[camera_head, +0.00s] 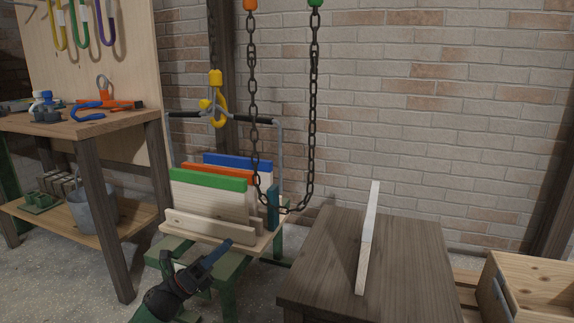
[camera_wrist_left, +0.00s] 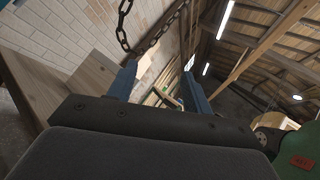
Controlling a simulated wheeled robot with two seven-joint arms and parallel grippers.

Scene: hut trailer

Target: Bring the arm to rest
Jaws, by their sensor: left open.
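My left arm comes in at the bottom of the head view. Its gripper (camera_head: 215,258) has blue-grey fingers and is empty in front of the low wooden rack with coloured boards. In the left wrist view the two blue fingers (camera_wrist_left: 160,88) stand apart with nothing between them. My right gripper is in neither view.
A rack (camera_head: 210,226) holds boards with green, orange and blue tops. A workbench (camera_head: 130,122) stands left, a wooden crate (camera_head: 540,272) right.

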